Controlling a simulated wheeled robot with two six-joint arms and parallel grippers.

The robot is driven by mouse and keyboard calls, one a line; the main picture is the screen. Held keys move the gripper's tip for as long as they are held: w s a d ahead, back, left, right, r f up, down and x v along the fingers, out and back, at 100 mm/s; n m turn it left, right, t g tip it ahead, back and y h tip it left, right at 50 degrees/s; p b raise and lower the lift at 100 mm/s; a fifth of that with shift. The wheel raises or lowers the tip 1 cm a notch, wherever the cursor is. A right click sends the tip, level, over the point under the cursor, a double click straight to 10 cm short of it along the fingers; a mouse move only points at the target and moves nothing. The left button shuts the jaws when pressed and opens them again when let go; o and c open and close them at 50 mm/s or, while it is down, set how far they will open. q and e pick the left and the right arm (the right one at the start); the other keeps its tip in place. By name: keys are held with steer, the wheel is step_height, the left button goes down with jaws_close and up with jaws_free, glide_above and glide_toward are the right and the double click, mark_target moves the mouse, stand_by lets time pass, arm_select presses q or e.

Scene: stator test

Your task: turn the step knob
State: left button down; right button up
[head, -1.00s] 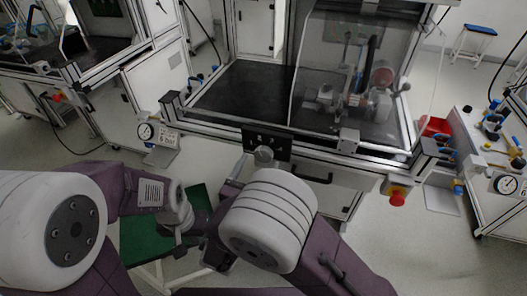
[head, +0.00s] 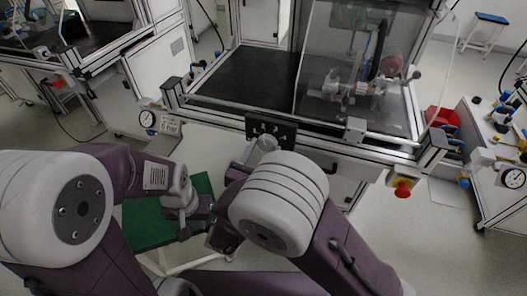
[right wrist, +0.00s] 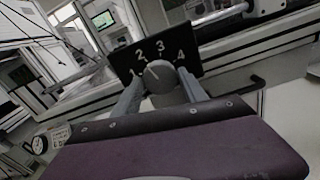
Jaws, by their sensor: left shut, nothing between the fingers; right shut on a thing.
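The step knob (right wrist: 159,76) is a round grey knob on a black plate (right wrist: 187,53) marked 1 to 4. Its white pointer line leans up and left, toward the 1 and 2 side. My right gripper (right wrist: 161,88) is shut on the knob, one finger on each side. In the head view the knob (head: 267,143) and plate (head: 286,131) sit on the bench's front rail, with my right gripper (head: 252,152) at the knob, partly hidden by my arm. My left gripper (head: 207,211) is shut and empty, low over the green surface.
A green-topped stool or stand (head: 145,226) is below my left gripper. A pressure gauge (head: 147,119) is left of the plate, and a red emergency button (head: 402,188) is to its right. A clear guard (head: 340,60) covers the bench's right half.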

steer(key=m+b, duration=0.2)
steer(key=m, duration=0.1)
steer(key=m+b, duration=0.1)
steer(key=shift+f+m+b, duration=0.25)
steer(key=shift+m+b, duration=0.05)
steer(key=shift+b, duration=0.05)
steer(key=shift+m+b, duration=0.9)
steer(key=shift+m, duration=0.1)
steer(key=shift+r+m+b, duration=0.15)
steer(key=shift+m+b, duration=0.45)
steer(key=shift+m, duration=0.1)
steer(key=o, duration=1.4)
steer(key=shift+w, duration=0.15)
